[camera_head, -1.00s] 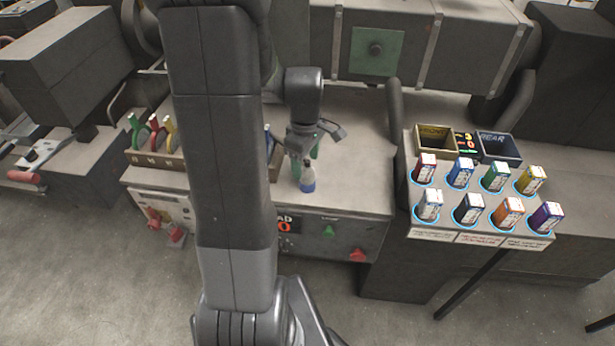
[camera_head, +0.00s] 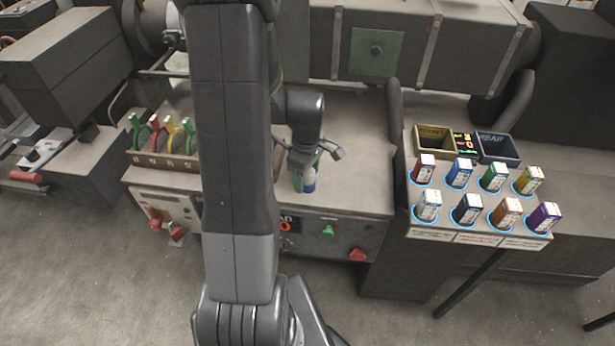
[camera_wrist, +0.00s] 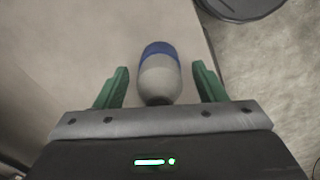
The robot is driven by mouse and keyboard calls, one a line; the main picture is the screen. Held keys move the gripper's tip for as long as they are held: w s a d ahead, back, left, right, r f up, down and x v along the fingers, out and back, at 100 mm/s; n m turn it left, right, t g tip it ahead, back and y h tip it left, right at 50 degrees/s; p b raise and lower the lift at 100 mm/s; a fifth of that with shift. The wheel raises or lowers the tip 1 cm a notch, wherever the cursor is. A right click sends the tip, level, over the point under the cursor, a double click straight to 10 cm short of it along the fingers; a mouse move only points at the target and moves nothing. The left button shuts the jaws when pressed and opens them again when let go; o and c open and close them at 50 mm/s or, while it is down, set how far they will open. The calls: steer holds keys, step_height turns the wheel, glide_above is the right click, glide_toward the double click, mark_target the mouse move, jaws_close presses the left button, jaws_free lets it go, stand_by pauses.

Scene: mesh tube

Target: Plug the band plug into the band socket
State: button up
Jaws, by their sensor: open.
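A rounded grey piece with a blue band (camera_wrist: 160,75) stands out between my fingers in the wrist view; I take it for the band plug. In the head view its blue end (camera_head: 308,185) shows just below my gripper (camera_head: 314,160), near the front edge of the middle bench. My gripper (camera_wrist: 160,70) is open, with one green finger on each side of the piece and a visible gap on both sides. The fingers do not touch it. I cannot make out a band socket; my arm hides part of the bench.
A rack of coloured forked handles (camera_head: 160,145) stands on the bench left of my arm. A sloped panel (camera_head: 445,206) with several coloured boxes and two open bins (camera_head: 497,148) is at the right. Green and red knobs (camera_head: 357,255) stick out from the bench front.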

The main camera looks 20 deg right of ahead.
steer(key=c, duration=1)
step_height(320, 180, up, 10)
steer(key=shift+r, duration=0.1)
